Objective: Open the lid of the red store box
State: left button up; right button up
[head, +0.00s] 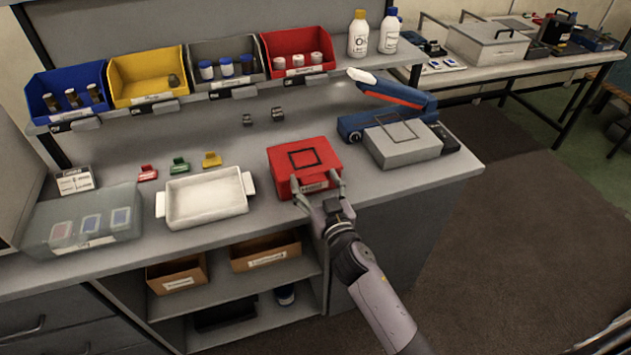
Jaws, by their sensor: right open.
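The red store box (304,160) sits on the grey bench near its front edge. Its lid lies flat on top and looks closed, with a dark square outline on it and a pale label on the front face. My right gripper (317,188) is at the front of the box, its fingers spread and open, one on each side of the label. I cannot tell whether the fingertips touch the box.
A white tray (206,197) stands left of the box, with a clear case (82,222) farther left. A grey box (402,143) and a blue device (385,116) stand to the right. A shelf with coloured bins (146,78) runs behind. Small clips lie behind the tray.

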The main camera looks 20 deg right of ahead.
jog(key=shift+c, duration=0.2)
jog(key=shift+r, duration=0.2)
grip_shut()
dwell(0.4)
